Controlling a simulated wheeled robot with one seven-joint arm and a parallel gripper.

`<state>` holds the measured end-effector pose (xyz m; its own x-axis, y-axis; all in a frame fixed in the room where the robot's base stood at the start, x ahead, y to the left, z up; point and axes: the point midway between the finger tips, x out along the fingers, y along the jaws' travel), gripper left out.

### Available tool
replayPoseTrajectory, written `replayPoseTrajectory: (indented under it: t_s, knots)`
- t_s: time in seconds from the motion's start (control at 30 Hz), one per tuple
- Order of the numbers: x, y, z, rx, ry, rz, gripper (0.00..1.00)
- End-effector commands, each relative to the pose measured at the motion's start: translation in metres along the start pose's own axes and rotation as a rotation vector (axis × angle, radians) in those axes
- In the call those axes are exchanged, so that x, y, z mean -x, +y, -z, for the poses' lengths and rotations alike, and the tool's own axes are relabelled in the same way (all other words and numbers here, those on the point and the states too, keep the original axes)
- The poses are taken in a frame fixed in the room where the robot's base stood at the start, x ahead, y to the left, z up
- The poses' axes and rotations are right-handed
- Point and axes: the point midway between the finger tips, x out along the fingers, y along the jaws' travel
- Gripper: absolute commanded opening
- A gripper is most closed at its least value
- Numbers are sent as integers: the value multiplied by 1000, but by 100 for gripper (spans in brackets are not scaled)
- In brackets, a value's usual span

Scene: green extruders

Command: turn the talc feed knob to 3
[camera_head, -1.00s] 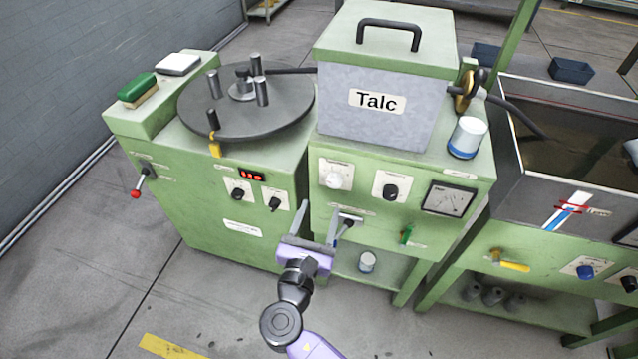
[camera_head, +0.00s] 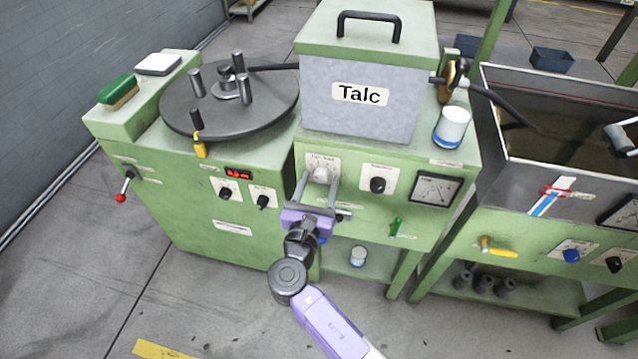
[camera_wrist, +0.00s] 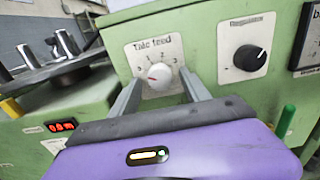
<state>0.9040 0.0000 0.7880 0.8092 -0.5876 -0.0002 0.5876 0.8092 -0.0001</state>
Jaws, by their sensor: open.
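The talc feed knob (camera_wrist: 160,77) is white and round with a small red mark, on a white plate labelled "Talc feed" with numbers 1, 2 and 3 around it. The red mark points to the left side of the dial, away from the 3. In the head view the knob (camera_head: 320,174) sits on the green front panel below the Talc box (camera_head: 359,105). My gripper (camera_head: 320,179) is open in front of it. In the wrist view its fingers stand left and right of the knob, with gaps; I cannot tell how deep they reach.
A black knob (camera_wrist: 249,58) on its own plate is to the right, with a gauge (camera_head: 435,189) beyond it. A green lever (camera_head: 396,227) is lower right. A turntable with posts (camera_head: 228,103) is on the left machine. Floor in front is clear.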

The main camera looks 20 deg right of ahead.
Motion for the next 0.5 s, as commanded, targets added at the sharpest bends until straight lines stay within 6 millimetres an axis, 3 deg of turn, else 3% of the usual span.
replayPoseTrajectory:
  t_s: [0.1,0.37,0.5]
  knots:
    - [0,0,0,0,0,0,55]
    - [0,0,0,0,0,0,4]
    - [0,0,0,-1,0,1,0]
